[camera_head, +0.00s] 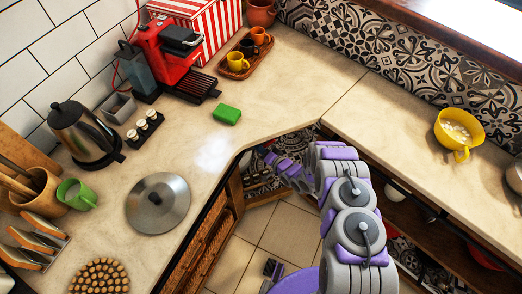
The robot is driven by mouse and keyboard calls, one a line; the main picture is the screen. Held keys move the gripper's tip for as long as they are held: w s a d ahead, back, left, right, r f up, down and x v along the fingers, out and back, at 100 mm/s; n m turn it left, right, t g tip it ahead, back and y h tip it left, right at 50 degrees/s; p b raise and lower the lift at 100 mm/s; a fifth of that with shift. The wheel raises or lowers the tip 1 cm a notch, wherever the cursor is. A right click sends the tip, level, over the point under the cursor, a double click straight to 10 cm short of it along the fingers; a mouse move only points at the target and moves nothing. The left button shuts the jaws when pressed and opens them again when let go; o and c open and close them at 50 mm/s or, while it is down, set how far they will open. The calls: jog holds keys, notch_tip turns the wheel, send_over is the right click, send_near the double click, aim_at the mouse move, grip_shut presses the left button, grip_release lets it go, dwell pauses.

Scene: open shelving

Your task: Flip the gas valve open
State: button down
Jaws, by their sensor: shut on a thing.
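My arm reaches up from the bottom right and bends left into the corner below the countertop. My gripper (270,158) is small in this view, at the arm's far end, in the shaded opening under the counter edge. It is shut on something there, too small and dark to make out. I cannot pick out the gas valve, so I cannot tell whether it is open or closed.
The countertop (300,90) turns a corner above my arm. A green sponge (227,115), red coffee machine (168,55), kettle (85,132) and pot lid (158,202) are on the left. Wicker drawers (205,245) flank the tiled floor (262,232).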

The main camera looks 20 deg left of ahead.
jog(key=shift+w+d+r+m, duration=0.1)
jog(key=shift+d+m, duration=0.1)
jog(key=shift+m, duration=0.2)
jog(key=c, duration=1.4)
grip_release()
jog(key=shift+d, duration=0.1)
jog(key=o, duration=0.3)
jog(key=shift+d+r, duration=0.2)
jog(key=shift+d, duration=0.05)
jog(key=shift+a, duration=0.15)
